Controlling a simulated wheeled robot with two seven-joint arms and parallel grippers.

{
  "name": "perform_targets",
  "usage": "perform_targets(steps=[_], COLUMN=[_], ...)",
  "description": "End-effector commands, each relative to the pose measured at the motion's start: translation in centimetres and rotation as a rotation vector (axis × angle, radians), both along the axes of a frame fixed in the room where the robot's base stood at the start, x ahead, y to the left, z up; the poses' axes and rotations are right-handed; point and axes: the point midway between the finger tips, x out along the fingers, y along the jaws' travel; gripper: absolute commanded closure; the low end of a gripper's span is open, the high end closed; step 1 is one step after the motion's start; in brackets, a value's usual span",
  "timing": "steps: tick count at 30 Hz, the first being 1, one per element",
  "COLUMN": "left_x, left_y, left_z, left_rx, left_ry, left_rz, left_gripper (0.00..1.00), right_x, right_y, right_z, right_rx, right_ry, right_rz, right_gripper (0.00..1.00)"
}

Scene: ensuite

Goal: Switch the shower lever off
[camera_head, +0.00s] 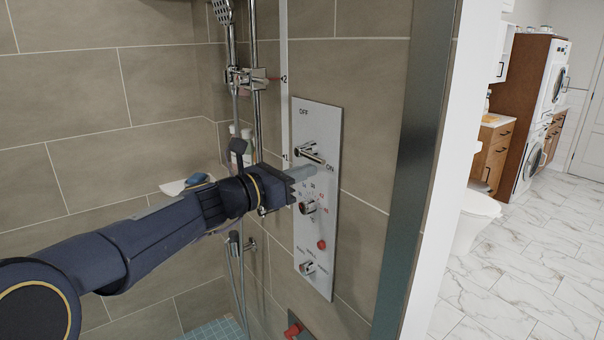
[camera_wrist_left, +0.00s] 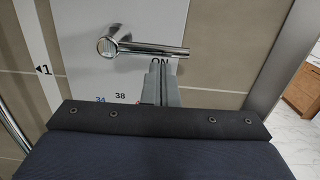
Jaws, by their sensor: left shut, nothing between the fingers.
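The shower lever (camera_head: 308,152) is a chrome handle near the top of a pale control panel (camera_head: 318,235) on the tiled wall. The lever points right, with its free end beside the word ON; OFF is printed above it. My left gripper (camera_head: 312,171) is shut and empty, with its fingers just below the lever. In the left wrist view, the lever (camera_wrist_left: 145,47) lies across the panel, and the gripper fingers (camera_wrist_left: 160,78) come up under its right part. I cannot tell whether they touch it. My right gripper is not in view.
Below the lever are a temperature knob (camera_head: 308,207), a red button (camera_head: 321,244) and a lower knob (camera_head: 307,268). A shower rail (camera_head: 256,110) and a small shelf (camera_head: 187,184) are to the left. A dark metal wall edge (camera_head: 417,150) stands to the right.

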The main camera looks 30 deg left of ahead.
Motion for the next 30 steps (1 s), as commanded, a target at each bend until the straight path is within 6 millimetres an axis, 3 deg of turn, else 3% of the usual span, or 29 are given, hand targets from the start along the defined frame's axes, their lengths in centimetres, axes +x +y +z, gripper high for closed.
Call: perform_targets(steps=[22, 30], left_x=[-0.1, -0.1], left_y=[-0.2, -0.4], left_z=[0.8, 1.9], left_rx=[-0.104, -0.215], left_ry=[0.043, 0.089], left_rz=[-0.001, -0.001], left_gripper=[1.0, 1.0], right_x=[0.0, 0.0], right_y=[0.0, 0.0], right_z=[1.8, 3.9], right_rx=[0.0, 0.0], right_ry=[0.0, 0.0], right_rz=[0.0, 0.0], right_gripper=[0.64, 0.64])
